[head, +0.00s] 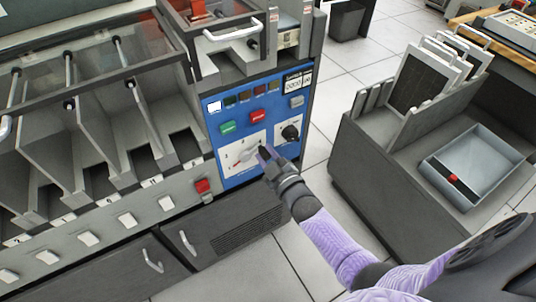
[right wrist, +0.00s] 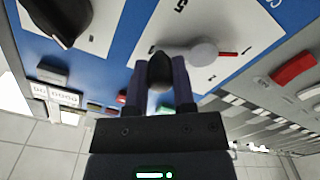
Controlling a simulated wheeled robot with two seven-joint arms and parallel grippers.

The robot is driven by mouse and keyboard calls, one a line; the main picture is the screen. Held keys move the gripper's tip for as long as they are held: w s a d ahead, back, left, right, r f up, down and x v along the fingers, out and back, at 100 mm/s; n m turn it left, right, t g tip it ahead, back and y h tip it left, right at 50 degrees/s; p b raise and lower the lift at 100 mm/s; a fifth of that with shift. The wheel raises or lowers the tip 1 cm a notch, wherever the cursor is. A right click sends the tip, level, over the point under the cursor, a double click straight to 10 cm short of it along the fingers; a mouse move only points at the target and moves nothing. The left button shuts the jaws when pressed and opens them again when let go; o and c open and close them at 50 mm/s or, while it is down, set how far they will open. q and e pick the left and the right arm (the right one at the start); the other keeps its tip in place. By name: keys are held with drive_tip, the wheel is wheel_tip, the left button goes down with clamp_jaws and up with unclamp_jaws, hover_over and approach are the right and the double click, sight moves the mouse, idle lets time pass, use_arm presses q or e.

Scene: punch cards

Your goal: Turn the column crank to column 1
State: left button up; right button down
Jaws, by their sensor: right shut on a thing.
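The column crank has a round grey hub (right wrist: 203,50) on a white dial plate (right wrist: 233,27) in the right wrist view. A thin red pointer (right wrist: 229,53) sticks out from the hub on the side away from the grip. The crank's black handle knob (right wrist: 160,67) is between the fingers of my right gripper (right wrist: 160,82), which is shut on it. In the head view my right gripper (head: 264,155) is at the right side of the white dial plate (head: 230,158) on the blue panel and partly covers the crank. I cannot read which number the pointer marks. My left gripper is not in view.
A black rotary knob (head: 291,132) is close on the right of the dial. Green (head: 228,127) and red (head: 258,116) buttons are above it. Sorting pockets (head: 120,155) fill the left. A grey cabinet (head: 385,165) with a tray (head: 478,167) stands right, across a floor gap.

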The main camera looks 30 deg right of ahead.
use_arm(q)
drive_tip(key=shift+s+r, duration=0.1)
use_arm(e)
drive_tip(key=shift+r, duration=0.15)
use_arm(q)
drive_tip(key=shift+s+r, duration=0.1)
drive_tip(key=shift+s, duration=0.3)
use_arm(e)
drive_tip(key=shift+c, duration=2.2)
unclamp_jaws()
drive_tip(key=shift+s, duration=0.3)
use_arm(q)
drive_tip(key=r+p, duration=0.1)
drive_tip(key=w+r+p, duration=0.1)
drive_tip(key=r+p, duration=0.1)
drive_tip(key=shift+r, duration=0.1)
use_arm(e)
drive_tip(key=s, duration=0.9)
drive_tip(key=shift+s+d, duration=0.15)
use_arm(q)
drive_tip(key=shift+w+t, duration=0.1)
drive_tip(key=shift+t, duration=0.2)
